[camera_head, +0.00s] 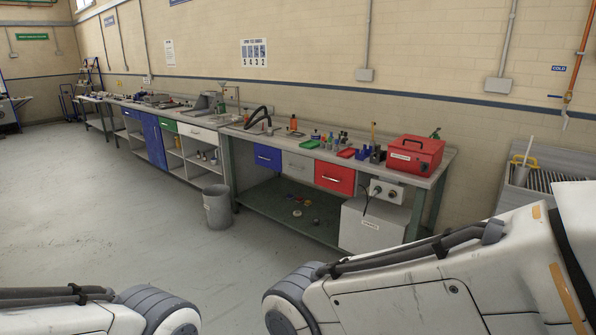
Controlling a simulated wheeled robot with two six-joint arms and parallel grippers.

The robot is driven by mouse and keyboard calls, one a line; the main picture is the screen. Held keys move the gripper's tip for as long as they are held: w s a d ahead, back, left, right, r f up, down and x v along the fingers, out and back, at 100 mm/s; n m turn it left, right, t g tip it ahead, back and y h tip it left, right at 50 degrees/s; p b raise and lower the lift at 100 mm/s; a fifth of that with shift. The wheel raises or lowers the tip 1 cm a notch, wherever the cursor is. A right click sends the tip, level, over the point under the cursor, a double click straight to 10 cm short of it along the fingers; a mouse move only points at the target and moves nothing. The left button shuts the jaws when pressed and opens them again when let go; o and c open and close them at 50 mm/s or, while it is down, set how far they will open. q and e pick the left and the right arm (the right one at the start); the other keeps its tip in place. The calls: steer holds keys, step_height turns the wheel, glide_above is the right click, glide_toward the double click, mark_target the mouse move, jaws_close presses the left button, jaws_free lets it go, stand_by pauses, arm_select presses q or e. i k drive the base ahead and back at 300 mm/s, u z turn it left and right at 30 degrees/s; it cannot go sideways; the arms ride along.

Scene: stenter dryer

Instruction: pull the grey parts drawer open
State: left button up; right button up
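The grey drawer (298,166) is in the workbench at the middle of the head view, between a blue drawer (267,156) and a red drawer (334,177). It looks shut, with its front about level with its neighbours. A handle shows faintly on its front. Links of my two arms show along the bottom edge, at the lower left and lower right. Neither gripper is in view. The bench is well ahead of my arms, across open floor.
A grey bin (217,206) stands on the floor at the bench's left end. A white box (372,226) sits under its right end. A red case (415,154) and bottles are on top. A sink (548,169) is at right. The floor (110,225) at left is clear.

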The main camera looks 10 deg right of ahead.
mark_target(299, 166)
steer(key=z, duration=0.25)
steer(key=i, duration=3.7)
steer(key=u, duration=0.25)
